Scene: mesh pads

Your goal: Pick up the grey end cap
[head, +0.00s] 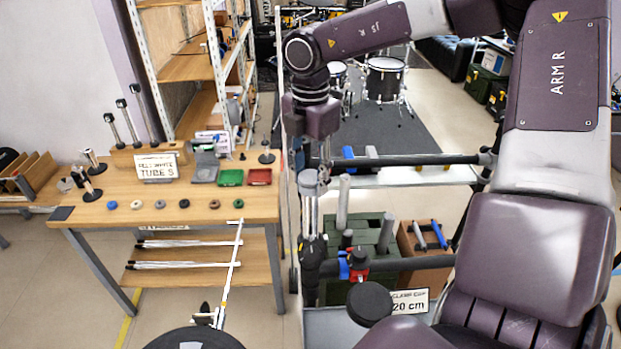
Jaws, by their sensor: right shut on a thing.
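The grey end cap (308,177) shows as a short grey cylinder at the top of an upright metal stand, just right of the wooden table. My right gripper (324,172) points down right beside it, its fingers close together. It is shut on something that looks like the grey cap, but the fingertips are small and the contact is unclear. My left gripper does not show.
The wooden table (190,219) at left carries coloured rings, small trays, a sign and upright posts. Horizontal black bars, a green crate (383,236) and a brown box (408,240) crowd the area below and right of my right gripper.

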